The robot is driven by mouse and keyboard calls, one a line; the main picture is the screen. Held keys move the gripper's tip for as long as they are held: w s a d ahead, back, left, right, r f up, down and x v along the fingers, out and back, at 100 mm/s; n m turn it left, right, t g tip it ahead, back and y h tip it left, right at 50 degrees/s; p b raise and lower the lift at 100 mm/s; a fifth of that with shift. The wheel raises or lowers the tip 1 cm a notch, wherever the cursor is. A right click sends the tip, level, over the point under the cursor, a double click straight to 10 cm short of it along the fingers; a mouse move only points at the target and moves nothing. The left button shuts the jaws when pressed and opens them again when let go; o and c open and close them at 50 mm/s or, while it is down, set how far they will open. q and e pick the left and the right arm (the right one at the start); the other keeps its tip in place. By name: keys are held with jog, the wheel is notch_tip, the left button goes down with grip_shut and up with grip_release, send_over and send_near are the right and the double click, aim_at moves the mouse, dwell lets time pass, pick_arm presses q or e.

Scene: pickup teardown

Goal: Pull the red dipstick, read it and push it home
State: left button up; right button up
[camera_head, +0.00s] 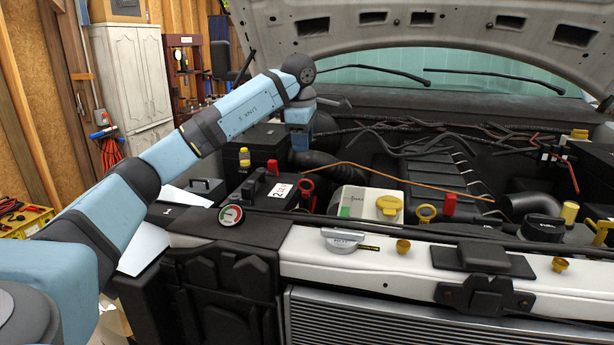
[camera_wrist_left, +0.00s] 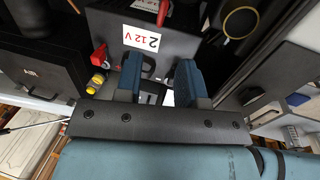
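A red ring handle (camera_head: 306,186), which looks like the dipstick's, stands beside the battery labelled 2 12V (camera_head: 281,190) in the head view. A red piece (camera_wrist_left: 163,12) at the top edge of the left wrist view may be the same handle; most of it is cut off. My left gripper (camera_head: 300,140) points down behind the battery and apart from the red ring; its fingertips are hard to make out there. In the left wrist view the gripper (camera_wrist_left: 158,72) has its two blue fingers apart with nothing gripped between them. My right gripper is not in view.
A copper-coloured line (camera_head: 400,180) crosses the bay. The raised hood (camera_head: 420,30) hangs overhead.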

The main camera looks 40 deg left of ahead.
aim_at(305, 180)
pick_arm(q)
jog(key=f, duration=0.3)
jog(key=w+f, duration=0.1)
jog(key=f, duration=0.2)
jog(key=a+f, duration=0.1)
jog(key=f, duration=0.3)
jog(key=shift+w+p, duration=0.3)
jog(key=shift+r, duration=0.1)
grip_shut()
